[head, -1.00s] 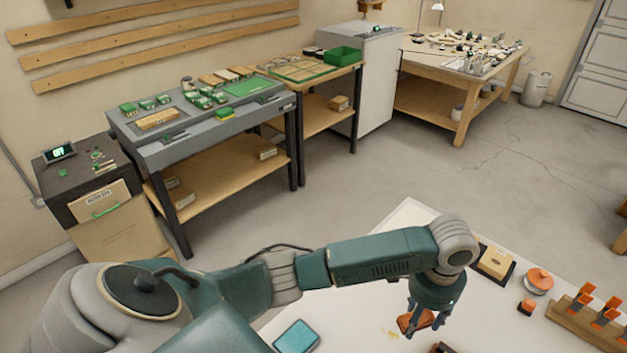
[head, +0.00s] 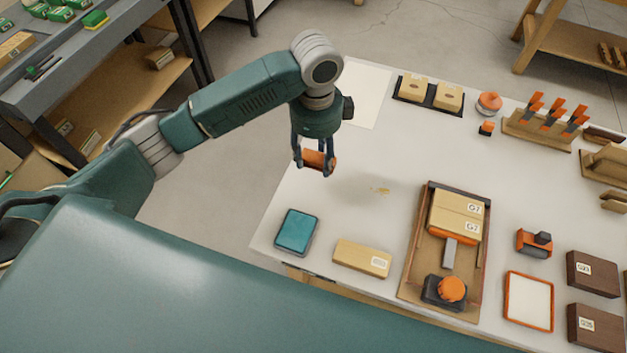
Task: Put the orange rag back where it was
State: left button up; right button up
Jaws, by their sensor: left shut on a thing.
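My left gripper (head: 315,167) points down over the left part of the white table. It is shut on the orange rag (head: 314,158), which shows as a small orange-brown piece between the fingers. The fingers hide part of the rag. The rag appears to be held above the tabletop, with a soft shadow to its right. My right gripper is not in the head view.
A teal pad (head: 296,233), a tan block (head: 362,258) and a wooden tray (head: 412,262) stand nearer. A white sheet (head: 366,95) lies behind; bare tabletop surrounds the mark.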

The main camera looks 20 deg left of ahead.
pick_arm(q)
send_over(314, 191)
notch_tip(314, 191, down, 6)
jog(key=shift+r+p, duration=0.1)
jog(key=shift+p, duration=0.2)
jog(key=shift+d+f, duration=0.1)
jog(key=shift+f, duration=0.6)
notch_tip(314, 191, down, 4)
jog(key=shift+r, duration=0.25)
jog(key=shift+f, duration=0.45)
jog(key=o, duration=1)
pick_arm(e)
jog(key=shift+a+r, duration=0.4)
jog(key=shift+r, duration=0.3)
pick_arm(q)
notch_tip(314, 191, up, 12)
jog(key=shift+r+b, duration=0.15)
jog(key=shift+b, duration=0.3)
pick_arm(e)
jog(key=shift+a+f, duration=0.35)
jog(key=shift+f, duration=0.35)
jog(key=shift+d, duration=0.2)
